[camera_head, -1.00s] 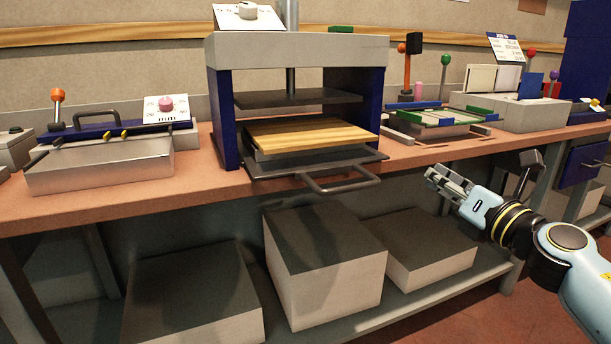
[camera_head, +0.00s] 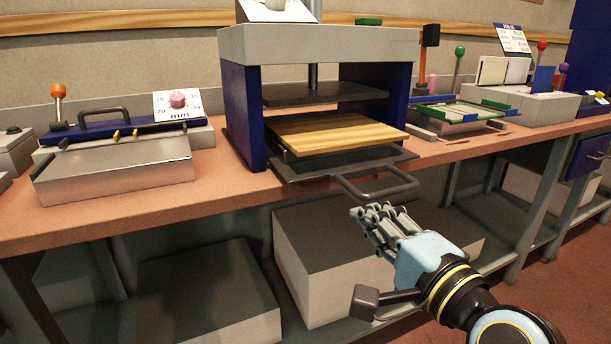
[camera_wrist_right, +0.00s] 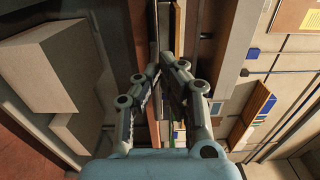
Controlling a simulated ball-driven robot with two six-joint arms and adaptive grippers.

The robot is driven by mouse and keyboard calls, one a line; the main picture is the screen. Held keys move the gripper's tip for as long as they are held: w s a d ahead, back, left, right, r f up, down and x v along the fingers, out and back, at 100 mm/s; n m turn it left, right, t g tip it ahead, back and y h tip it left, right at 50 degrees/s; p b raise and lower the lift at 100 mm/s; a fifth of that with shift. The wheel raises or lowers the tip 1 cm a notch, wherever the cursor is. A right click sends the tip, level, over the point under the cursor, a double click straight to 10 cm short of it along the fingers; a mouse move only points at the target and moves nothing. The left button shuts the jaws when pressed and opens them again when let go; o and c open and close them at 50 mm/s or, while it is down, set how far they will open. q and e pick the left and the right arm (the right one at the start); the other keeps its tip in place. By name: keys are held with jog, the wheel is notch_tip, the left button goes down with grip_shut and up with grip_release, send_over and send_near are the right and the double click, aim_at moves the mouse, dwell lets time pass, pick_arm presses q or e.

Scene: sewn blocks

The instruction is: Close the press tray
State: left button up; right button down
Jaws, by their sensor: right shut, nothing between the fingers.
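The press (camera_head: 318,45) stands on the workbench, with a grey top beam and dark blue side walls. Its dark tray (camera_head: 300,172) sticks out at the front under a striped wooden board (camera_head: 335,135). A grey loop handle (camera_head: 375,194) is on the tray's front edge and overhangs the bench edge. My right gripper (camera_head: 368,211) is just below and in front of the handle in the head view, shut and empty. I cannot tell whether it touches the handle. In the right wrist view my right gripper's fingers (camera_wrist_right: 158,66) are close together. My left gripper is not in view.
A grey box with a dial (camera_head: 115,172) stands left of the press on the bench (camera_head: 235,192). A green-edged frame (camera_head: 460,112) lies to the right. Large pale boxes (camera_head: 310,272) sit on the shelf below, close under my right gripper.

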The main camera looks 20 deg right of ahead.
aim_at(318, 175)
jog(key=shift+w+a+p, duration=0.1)
jog(key=shift+w+a, duration=0.05)
jog(key=shift+w, duration=2.15)
jog(key=shift+w+a+p, duration=0.15)
jog(key=shift+w, duration=2.15)
jog(key=shift+w+a+p, duration=0.1)
jog(key=shift+w+a, duration=0.05)
jog(key=shift+w, duration=2.15)
jog(key=w, duration=0.3)
jog(key=shift+w+a, duration=0.1)
jog(key=shift+w, duration=0.1)
jog(key=shift+s+f, duration=0.1)
jog(key=shift+s, duration=0.05)
